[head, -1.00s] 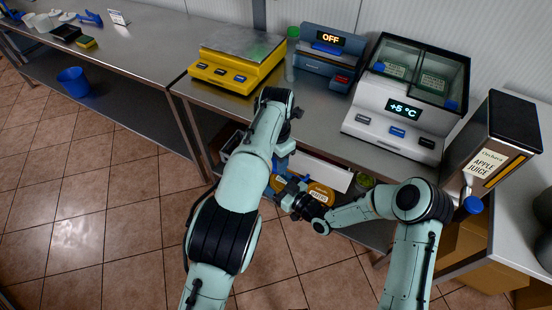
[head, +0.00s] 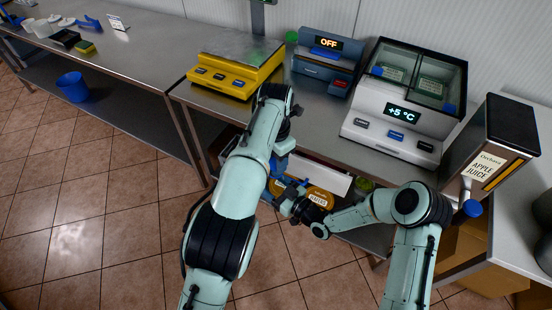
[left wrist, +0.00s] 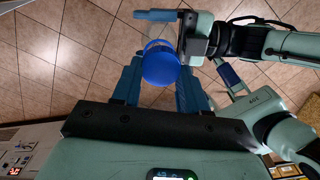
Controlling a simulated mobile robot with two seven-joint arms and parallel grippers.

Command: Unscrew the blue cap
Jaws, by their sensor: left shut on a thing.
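In the left wrist view a round blue cap (left wrist: 160,66) sits at the tips of my left gripper's blue fingers (left wrist: 156,86), and the gripper is shut on it. In the head view my left gripper (head: 277,166) points down in front of the counter, and the cap cannot be made out there. My right gripper (head: 284,192) is just below and beside it.
The counter behind holds a yellow scale (head: 232,66), a grey device reading OFF (head: 325,60) and a white cooling box (head: 395,130). An apple juice dispenser (head: 505,135) stands at right, with another blue round part (head: 473,208) in front. A shelf with an orange-lidded item (head: 319,197) is below.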

